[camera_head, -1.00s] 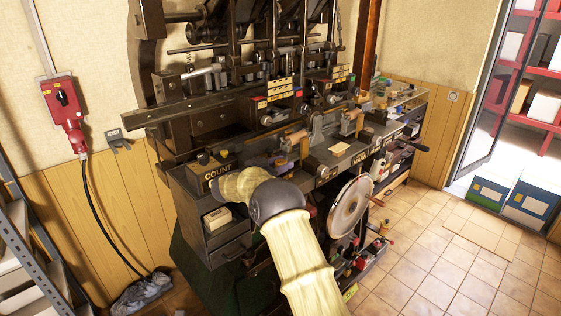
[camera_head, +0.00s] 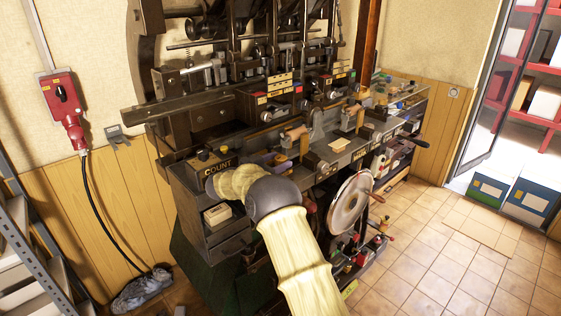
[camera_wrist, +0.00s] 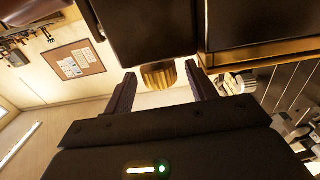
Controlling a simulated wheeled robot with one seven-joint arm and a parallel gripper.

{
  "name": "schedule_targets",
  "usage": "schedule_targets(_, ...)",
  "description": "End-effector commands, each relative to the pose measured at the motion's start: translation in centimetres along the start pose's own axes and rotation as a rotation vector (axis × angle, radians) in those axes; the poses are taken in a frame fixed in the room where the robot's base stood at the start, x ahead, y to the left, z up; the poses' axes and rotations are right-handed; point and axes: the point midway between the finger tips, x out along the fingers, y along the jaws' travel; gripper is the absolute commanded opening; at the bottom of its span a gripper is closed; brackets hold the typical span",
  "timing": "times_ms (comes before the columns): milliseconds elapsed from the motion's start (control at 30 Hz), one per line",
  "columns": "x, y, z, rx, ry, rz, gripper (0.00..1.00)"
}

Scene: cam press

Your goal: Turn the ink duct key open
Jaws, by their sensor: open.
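In the wrist view, my gripper (camera_wrist: 160,72) is open, with one dark finger on each side of a ribbed brass knob (camera_wrist: 158,77). The knob sticks out below a dark block and looks like the ink duct key. It appears between the fingertips or just beyond them, with gaps at both sides. I cannot tell its depth exactly or see whether it is turned. In the head view my own arm hides the gripper, and I cannot make out the key there.
The dark press (camera_head: 205,118) has several levers and rods above its bench. A COUNT box (camera_head: 214,165) stands beside my arm. A handwheel (camera_head: 350,203) is to the right. A red wall switch (camera_head: 63,97) and its cable are at left. The tiled floor at right is mostly clear.

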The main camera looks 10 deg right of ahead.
Motion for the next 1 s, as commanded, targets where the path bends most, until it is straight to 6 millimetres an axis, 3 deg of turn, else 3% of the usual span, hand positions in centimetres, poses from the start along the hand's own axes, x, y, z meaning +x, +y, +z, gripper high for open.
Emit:
schedule_targets(700,-14.0,-0.1,0.2,0.0,0.0,-0.004,0.57)
schedule_targets(1000,-15.7,0.0,0.1,0.0,0.0,-0.001,0.57)
